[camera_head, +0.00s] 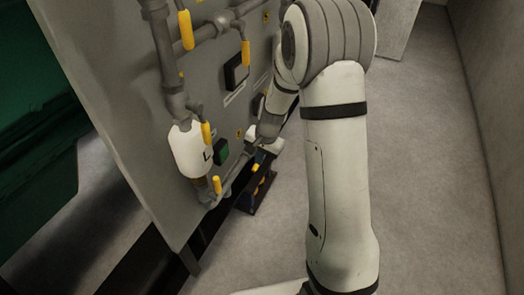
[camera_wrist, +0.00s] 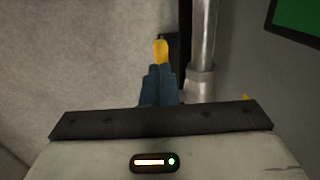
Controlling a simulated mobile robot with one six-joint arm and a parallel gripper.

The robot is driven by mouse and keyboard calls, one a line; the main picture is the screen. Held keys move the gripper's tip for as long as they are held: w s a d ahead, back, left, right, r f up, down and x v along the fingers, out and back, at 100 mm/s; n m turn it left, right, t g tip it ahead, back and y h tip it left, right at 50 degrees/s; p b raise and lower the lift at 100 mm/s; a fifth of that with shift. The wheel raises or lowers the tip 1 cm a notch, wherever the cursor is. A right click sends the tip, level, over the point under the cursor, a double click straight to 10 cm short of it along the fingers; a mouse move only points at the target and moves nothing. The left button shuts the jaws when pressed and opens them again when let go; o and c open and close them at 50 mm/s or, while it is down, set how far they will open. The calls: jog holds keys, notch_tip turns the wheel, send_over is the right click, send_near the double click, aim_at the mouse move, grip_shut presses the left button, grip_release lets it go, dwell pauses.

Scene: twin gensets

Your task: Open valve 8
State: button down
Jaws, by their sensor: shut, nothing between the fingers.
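In the wrist view, my gripper (camera_wrist: 160,72) has its blue fingers together, pointing at a yellow valve handle (camera_wrist: 160,47). The handle is just beyond the fingertips, beside a grey vertical pipe (camera_wrist: 202,45). Whether the tips touch it I cannot tell. In the head view, my gripper (camera_head: 257,163) is low by the right part of the grey panel (camera_head: 110,60), and small in the picture. Several other yellow handles sit on the panel's pipes, among them an upper one (camera_head: 186,30) and a lower one (camera_head: 217,185). No number 8 is readable.
A white cylinder (camera_head: 190,150) is on the piping, near a green display (camera_head: 221,151). A dark display (camera_head: 236,71) is higher up. A green machine (camera_head: 35,120) stands at the left. The floor (camera_head: 430,220) right of my arm is clear up to the wall (camera_head: 495,90).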

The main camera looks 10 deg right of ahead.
jog(key=shift+f, duration=0.3)
jog(key=shift+a+f+b, duration=0.2)
jog(key=shift+f+b, duration=0.2)
jog(key=shift+f, duration=0.2)
jog(key=shift+r, duration=0.15)
